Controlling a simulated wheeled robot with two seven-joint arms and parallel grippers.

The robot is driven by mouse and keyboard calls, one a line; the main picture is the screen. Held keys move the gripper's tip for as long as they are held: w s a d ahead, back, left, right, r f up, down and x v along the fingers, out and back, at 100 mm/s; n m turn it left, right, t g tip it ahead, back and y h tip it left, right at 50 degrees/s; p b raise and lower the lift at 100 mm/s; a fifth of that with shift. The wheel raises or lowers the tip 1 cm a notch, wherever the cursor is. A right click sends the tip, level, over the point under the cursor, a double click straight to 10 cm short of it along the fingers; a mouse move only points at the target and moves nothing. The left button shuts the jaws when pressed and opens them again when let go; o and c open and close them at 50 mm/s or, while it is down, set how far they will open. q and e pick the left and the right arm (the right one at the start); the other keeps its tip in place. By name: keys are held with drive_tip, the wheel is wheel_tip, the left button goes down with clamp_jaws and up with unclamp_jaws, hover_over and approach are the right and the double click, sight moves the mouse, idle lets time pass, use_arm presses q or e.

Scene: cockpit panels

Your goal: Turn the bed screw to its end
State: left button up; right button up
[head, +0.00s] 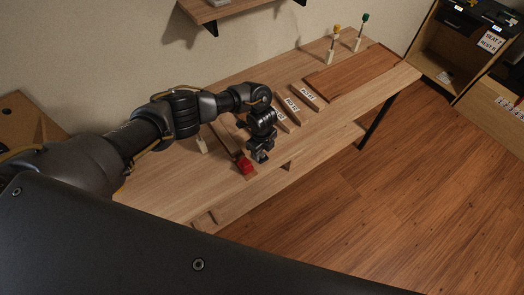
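My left arm reaches in from the left over a wooden workbench. Its gripper (260,156) points down over the bench's front part, just right of a small red part (245,166). The red part sits at the front end of a dark strip (226,140) on the bench. I cannot tell whether the gripper touches the red part or whether its fingers are open. No part is clearly recognisable as the bed screw; my arm hides some of the bench. My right gripper is not in view.
Several small white labels (307,94) stand along the bench (160,200). A reddish-brown board (350,73) lies at its right end. Yellow-topped (336,32) and green-topped (364,20) posts stand behind. A shelf (225,9) hangs above; a cabinet (440,60) stands right. The floor in front is clear.

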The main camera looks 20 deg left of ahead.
sight(262, 153)
use_arm(q)
drive_tip(key=shift+r, duration=0.1)
wheel_tip(262, 153, up, 11)
drive_tip(key=shift+f+p, duration=0.2)
drive_tip(key=shift+p, duration=0.1)
idle(0.4)
idle(0.4)
